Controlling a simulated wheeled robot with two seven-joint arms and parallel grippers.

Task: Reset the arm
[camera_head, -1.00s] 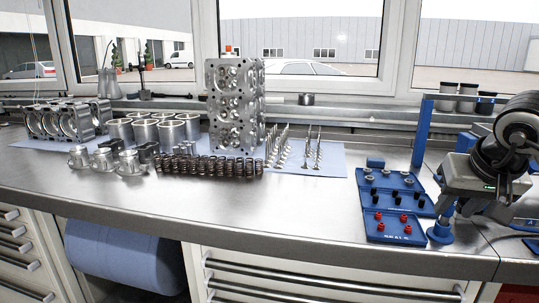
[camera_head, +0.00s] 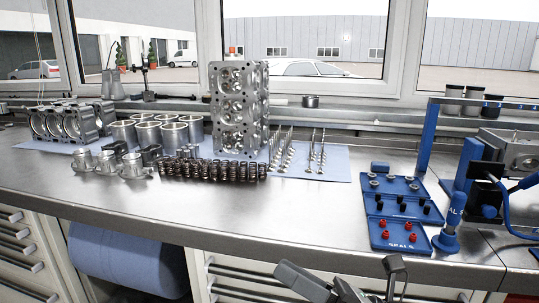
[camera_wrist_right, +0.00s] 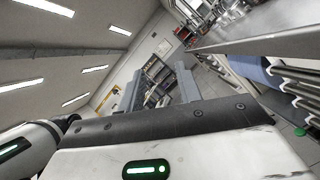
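My right gripper (camera_head: 348,275) is at the bottom edge of the head view, in front of the bench drawers and partly cut off. Its two dark fingers are apart with nothing between them. In the right wrist view the fingers (camera_wrist_right: 158,85) also stand apart and empty, with the room's floor and shelves behind. My left gripper is in neither view.
The metal bench (camera_head: 280,212) holds a cylinder head (camera_head: 237,112), a row of springs (camera_head: 210,171), valves and cylinder liners. A blue seals tray (camera_head: 397,236) lies right, beside a blue-handled tool (camera_head: 450,222) and blue post (camera_head: 428,138). The front middle bench is clear.

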